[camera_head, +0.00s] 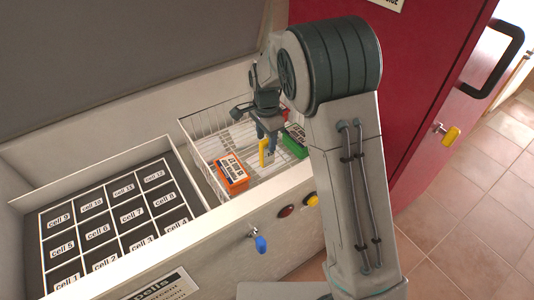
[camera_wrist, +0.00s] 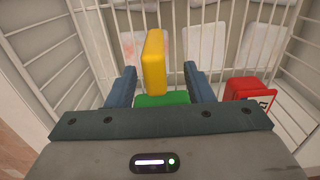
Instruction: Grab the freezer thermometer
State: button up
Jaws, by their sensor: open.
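My gripper (camera_head: 267,136) is open and reaches down into a white wire basket (camera_head: 203,166) in the chest. A slim yellow upright piece (camera_head: 264,157) stands just below the fingers. In the wrist view my gripper (camera_wrist: 159,76) has its two fingers apart, with the yellow piece (camera_wrist: 154,62) showing between them, tilted slightly. A green block (camera_wrist: 162,99) shows just below the yellow piece, partly hidden by my gripper body. I cannot tell for certain which item is the freezer thermometer, as no label is legible. I cannot tell whether the fingers touch the yellow piece.
An orange-red labelled box (camera_head: 232,171) lies left of my gripper in the basket; a red box (camera_wrist: 247,90) shows at right in the wrist view. A green box (camera_head: 295,142) lies at right. The labelled cell grid (camera_head: 92,222) is left. Basket walls surround my gripper.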

aim_at(267, 151)
jog(key=f, duration=0.5)
jog(key=shift+s+d+f+b, duration=0.15)
jog(key=shift+s+b, duration=0.1)
jog(key=shift+b, duration=0.1)
grip_shut()
